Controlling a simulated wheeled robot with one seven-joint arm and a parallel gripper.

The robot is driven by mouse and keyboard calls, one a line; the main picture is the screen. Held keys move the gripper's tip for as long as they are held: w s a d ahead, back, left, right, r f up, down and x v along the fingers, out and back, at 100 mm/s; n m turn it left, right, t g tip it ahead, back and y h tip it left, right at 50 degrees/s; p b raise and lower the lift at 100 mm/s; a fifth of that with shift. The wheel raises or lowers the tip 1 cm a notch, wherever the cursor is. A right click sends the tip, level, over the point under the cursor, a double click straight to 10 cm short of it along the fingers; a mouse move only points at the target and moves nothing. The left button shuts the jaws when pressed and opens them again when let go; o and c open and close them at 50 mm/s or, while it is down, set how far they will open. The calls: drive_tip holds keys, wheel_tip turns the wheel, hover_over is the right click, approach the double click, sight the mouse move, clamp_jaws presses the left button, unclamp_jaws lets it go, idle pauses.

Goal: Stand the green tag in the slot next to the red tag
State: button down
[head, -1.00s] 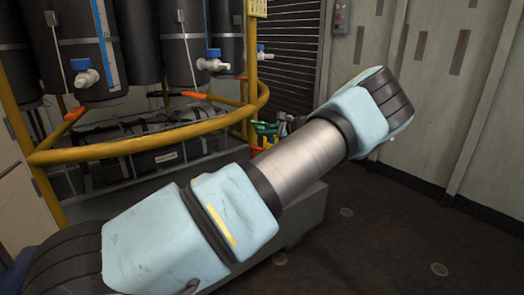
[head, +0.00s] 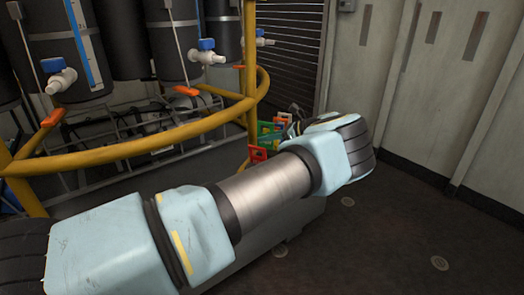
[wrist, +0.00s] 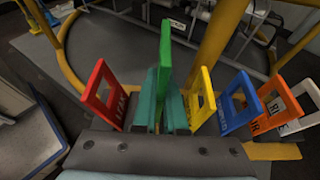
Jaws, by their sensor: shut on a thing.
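My gripper (wrist: 164,98), with teal fingers, is shut on the green tag (wrist: 166,52). The tag stands upright and edge-on to the wrist view, and its lower part is hidden between the fingers. The red tag (wrist: 101,94) stands just to the left, tilted, apart from the green one. The yellow tag (wrist: 202,100) stands close on the right. I cannot tell whether the green tag's lower end is in a slot. In the head view the red tag (head: 258,153) and green tag (head: 268,130) show small beyond my arm, which hides most of my gripper.
A blue tag (wrist: 238,103), an orange tag (wrist: 275,106) and a white tag (wrist: 297,105) stand further right in the row. A yellow rail (head: 140,140) curves around black tanks with blue-handled valves. Open dark floor (head: 390,230) lies to the right.

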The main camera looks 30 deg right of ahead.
drive_tip(key=shift+f, duration=2.5)
drive_tip(key=shift+f, duration=0.1)
drive_tip(key=shift+f, duration=0.15)
drive_tip(key=c, duration=1)
unclamp_jaws()
drive_tip(key=shift+r, duration=0.25)
drive_tip(key=shift+b+v, duration=0.9)
drive_tip(key=shift+v, duration=5.15)
